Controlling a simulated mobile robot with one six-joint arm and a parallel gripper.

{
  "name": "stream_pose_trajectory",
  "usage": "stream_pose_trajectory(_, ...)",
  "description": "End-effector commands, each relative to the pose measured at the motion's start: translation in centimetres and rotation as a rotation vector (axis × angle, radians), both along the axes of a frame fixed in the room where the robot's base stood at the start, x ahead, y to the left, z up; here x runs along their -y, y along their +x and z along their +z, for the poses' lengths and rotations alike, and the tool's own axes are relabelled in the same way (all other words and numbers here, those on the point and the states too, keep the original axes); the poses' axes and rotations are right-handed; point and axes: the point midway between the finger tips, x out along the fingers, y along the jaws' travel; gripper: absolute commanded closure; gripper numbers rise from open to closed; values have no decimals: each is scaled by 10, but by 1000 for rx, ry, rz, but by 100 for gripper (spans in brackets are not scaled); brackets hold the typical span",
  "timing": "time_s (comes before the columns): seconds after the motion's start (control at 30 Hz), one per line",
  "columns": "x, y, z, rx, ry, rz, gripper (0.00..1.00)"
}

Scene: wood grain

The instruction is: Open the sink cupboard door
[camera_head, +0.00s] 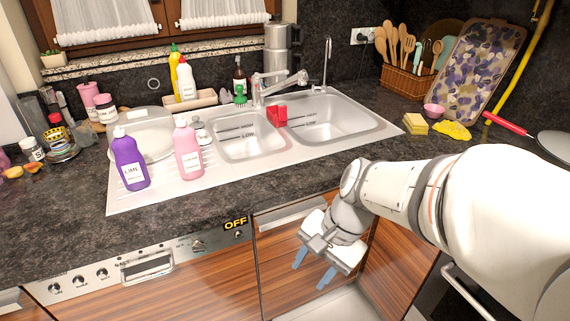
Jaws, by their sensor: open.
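The sink cupboard door (279,262) is a striped brown wood panel below the sink, right of the panel with the OFF label. It appears shut. A metallic horizontal handle (290,214) runs along its top edge, and its right end is hidden behind my gripper. My gripper (313,268) is in front of the door's right part, pointing downward, with its two blue fingertips apart and nothing between them. The fingers are lower than the handle and not around it. I cannot tell how far they are from the door's face.
The counter edge overhangs the door. Another wood panel (401,245) meets it at an angle on the right, with an oven-type handle (470,291) beyond. Pale floor (335,306) shows below. Purple (130,165) and pink (187,153) bottles stand by the sink (325,120).

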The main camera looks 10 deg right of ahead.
Motion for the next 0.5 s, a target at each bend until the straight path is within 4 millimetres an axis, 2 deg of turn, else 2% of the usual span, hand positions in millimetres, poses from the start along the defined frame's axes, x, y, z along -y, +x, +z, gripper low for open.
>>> stream_pose_trajectory(0.03, -9, 8, -28, -122, 103, -188, 56)
stream_pose_trajectory(0.13, -27, 33, -49, -381, 323, -578, 56)
stream_pose_trajectory(0.27, -32, 82, -72, -748, 608, -1048, 56)
stream_pose_trajectory(0.37, -18, 127, -91, -1047, 836, -1360, 56)
stream_pose_trajectory(0.5, 24, 182, -118, -1428, 1141, -1664, 56)
